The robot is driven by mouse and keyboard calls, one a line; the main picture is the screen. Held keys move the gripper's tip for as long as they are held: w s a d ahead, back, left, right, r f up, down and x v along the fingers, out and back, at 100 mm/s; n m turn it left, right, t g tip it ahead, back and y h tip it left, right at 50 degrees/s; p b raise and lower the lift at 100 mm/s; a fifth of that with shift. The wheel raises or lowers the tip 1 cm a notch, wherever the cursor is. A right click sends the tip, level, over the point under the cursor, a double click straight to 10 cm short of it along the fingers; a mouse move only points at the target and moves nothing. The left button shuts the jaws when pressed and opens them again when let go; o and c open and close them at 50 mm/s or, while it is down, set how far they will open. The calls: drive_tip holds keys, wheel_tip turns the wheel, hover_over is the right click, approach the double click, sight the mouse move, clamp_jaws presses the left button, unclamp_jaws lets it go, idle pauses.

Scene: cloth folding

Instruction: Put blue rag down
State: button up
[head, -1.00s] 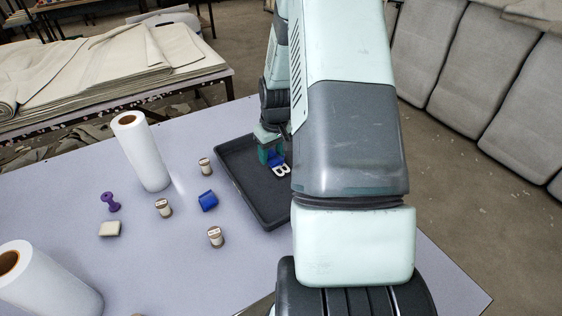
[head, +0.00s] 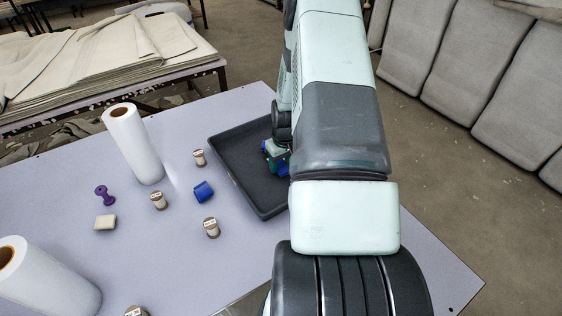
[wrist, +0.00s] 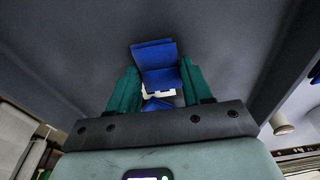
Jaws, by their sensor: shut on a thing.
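The blue rag (wrist: 156,62) is a folded blue piece with a white patch, held between the two green fingers of my gripper (wrist: 160,84) in the wrist view. A bit of blue rag (head: 283,168) shows in the head view beside my gripper (head: 276,156). Both are over the dark tray (head: 247,188), whose right part is hidden behind my arm. The dark tray floor fills most of the wrist view beyond the rag. Whether the rag touches the floor I cannot tell.
Left of the tray, a small blue item (head: 203,191), several thread spools (head: 211,228), a purple spool (head: 105,195) and a beige block (head: 105,223) sit on the pale table (head: 160,262). Two white rolls (head: 133,145) stand farther left.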

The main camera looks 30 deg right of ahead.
drive_tip(key=o, duration=1)
drive_tip(key=r, duration=0.4)
drive_tip(key=s+r, duration=0.1)
drive_tip(key=r, duration=0.7)
drive_tip(key=shift+s, duration=0.35)
